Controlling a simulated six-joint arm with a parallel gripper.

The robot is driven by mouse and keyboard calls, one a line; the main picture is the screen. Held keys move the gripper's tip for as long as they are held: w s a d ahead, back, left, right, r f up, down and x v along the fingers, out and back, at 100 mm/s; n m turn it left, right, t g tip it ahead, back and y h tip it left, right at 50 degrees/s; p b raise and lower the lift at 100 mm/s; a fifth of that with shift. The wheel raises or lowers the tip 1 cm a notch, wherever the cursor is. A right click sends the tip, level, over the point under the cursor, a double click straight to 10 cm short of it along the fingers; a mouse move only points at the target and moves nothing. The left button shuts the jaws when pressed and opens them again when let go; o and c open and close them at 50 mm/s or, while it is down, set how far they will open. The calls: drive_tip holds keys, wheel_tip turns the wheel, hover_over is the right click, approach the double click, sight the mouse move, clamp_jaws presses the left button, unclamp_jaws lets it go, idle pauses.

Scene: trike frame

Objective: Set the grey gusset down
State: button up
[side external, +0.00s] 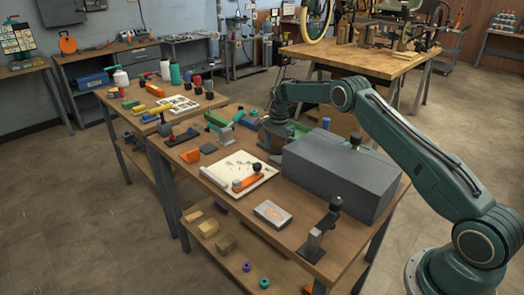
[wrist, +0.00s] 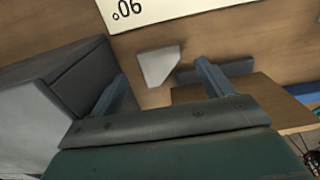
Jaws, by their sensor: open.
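The grey gusset (wrist: 158,67) is a small pale grey plate with a slanted corner. In the wrist view it appears to lie flat on the wooden table, beyond and between my fingertips. My gripper (wrist: 162,73) is open, with a visible gap between each finger and the gusset. I cannot tell the exact height of the fingertips above the table. In the side external view my wrist comes down behind the large grey box, and I cannot make out the fingertips or the gusset there.
The large grey box (side external: 335,172) stands close to my gripper, at left in the wrist view (wrist: 50,85). A white drawing sheet (side external: 238,172) lies nearby. A dark grey bar (wrist: 235,68) lies right of the gusset. A clamp (side external: 321,232) stands at the near table end.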

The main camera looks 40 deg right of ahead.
sight(278, 158)
drive_tip(key=shift+f, duration=1.75)
drive_tip(key=c, duration=1.4)
drive_tip(key=shift+o, duration=0.2)
drive_tip(key=shift+r, duration=0.15)
wheel_tip(278, 158, up, 20)
